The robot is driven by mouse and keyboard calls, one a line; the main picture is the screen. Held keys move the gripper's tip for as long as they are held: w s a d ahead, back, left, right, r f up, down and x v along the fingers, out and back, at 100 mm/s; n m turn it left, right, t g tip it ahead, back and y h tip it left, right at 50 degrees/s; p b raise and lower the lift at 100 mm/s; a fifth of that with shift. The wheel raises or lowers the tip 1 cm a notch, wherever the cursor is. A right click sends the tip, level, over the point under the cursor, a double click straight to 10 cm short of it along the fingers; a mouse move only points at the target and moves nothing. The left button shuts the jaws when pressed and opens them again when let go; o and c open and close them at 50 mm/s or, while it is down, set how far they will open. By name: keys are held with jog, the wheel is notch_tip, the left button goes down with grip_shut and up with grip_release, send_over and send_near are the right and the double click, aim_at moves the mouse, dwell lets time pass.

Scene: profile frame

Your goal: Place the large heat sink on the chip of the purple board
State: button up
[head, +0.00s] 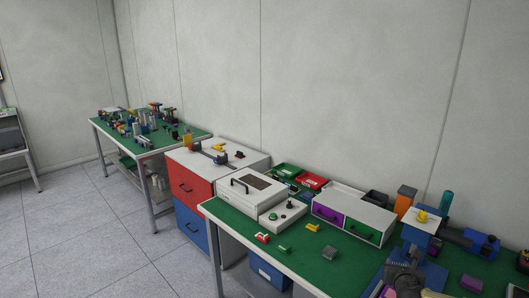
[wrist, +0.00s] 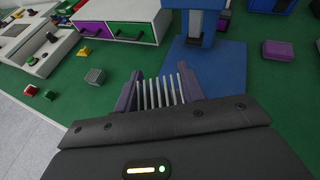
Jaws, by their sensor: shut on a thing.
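My gripper (wrist: 160,78) is shut on a large heat sink (wrist: 158,93) with several pale upright fins. The heat sink stands between the two dark purple-grey fingers, and its underside is hidden. It is held over the front-left edge of a blue plate (wrist: 222,68). A purple block (wrist: 278,50) lies on the green bench top to the right of that plate. It also shows in the head view (head: 471,283). I cannot make out a chip on it, nor tell whether it is the purple board. In the head view my gripper is at the lower right edge, partly cut off.
A small grey finned block (wrist: 95,76) lies on the green bench, left of my gripper; the head view shows it too (head: 329,252). A blue stand (wrist: 203,22) rises behind the plate. Drawers (head: 353,220) stand at the back. The bench between is mostly clear.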

jog(key=a+f+n+y, duration=0.1)
jog(key=a+f, duration=0.1)
jog(key=a, duration=0.3)
jog(key=w+a+f+n, duration=0.1)
jog(key=a+f, duration=0.2)
jog(key=a, duration=0.3)
jog(key=a+f+y, duration=0.1)
jog(key=a+f, duration=0.1)
jog(key=a, duration=0.3)
jog(key=shift+w+a+f+n+t+y+p, duration=0.25)
jog(key=shift+a+n+t+y+p, duration=0.05)
jog(key=shift+n, duration=0.1)
jog(key=s+a+f+n+y, duration=0.1)
jog(key=s+a+f, duration=0.1)
jog(key=a, duration=0.6)
jog(key=s+a+f+n+y, duration=0.1)
jog(key=s+a+f+y, duration=0.1)
jog(key=a, duration=0.6)
jog(key=shift+s+a+t, duration=0.2)
jog(key=shift+a+t, duration=0.1)
jog(key=shift+t, duration=0.1)
jog(key=shift+f, duration=0.15)
jog(key=s+f, duration=0.4)
jog(key=f, duration=0.1)
jog(key=shift+s+d+f, duration=0.1)
jog(key=shift+s+f, duration=0.05)
